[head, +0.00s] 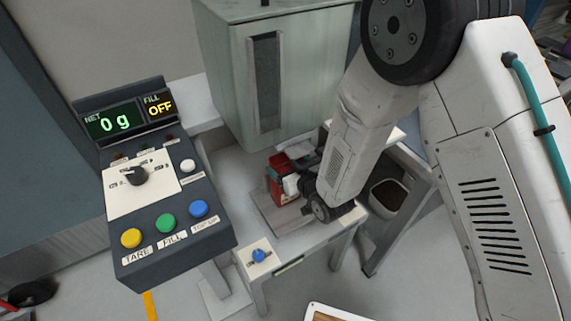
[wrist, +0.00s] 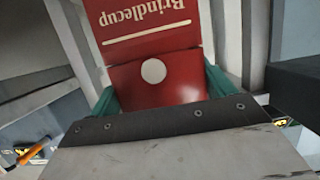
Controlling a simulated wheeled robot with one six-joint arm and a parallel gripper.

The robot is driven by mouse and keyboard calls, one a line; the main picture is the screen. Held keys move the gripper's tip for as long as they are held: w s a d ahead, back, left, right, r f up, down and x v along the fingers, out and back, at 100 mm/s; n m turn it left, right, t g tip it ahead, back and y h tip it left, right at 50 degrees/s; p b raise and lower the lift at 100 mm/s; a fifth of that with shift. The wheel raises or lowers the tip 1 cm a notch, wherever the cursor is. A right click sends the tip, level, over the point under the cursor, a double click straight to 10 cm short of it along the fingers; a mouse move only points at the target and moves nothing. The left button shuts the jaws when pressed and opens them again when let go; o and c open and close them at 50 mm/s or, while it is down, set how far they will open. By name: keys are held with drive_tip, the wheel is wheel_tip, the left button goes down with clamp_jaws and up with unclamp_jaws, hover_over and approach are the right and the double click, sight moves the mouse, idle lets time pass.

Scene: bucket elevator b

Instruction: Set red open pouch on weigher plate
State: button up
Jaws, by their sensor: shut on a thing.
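The red pouch (head: 276,184) is at the middle of the head view, over the weigher plate (head: 267,214). In the wrist view the red pouch (wrist: 150,80) shows a white dot and upside-down "Brindlecup" lettering. My gripper (head: 296,178) is shut on the pouch; in the wrist view its teal fingers (wrist: 160,90) press both sides. The weigher plate is a flat grey square on a small stand, partly hidden by the pouch and my arm. I cannot tell whether the pouch touches the plate. The pouch's mouth is not clear to see.
A control box (head: 165,185) at left reads "0 g" and fill "OFF", with yellow, green and blue buttons. A pale green cabinet (head: 290,75) hangs behind the plate. A blue knob (head: 259,256) is on the stand's front. A bin (head: 387,197) of dark material stands to the right.

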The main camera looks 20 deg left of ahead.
drive_tip(key=o, duration=0.7)
drive_tip(key=shift+f, duration=0.1)
drive_tip(key=shift+s+d+r, duration=0.2)
drive_tip(key=shift+d, duration=0.05)
drive_tip(key=v, duration=1.1)
drive_tip(key=shift+s+d+r, duration=0.1)
drive_tip(key=shift+d, duration=0.1)
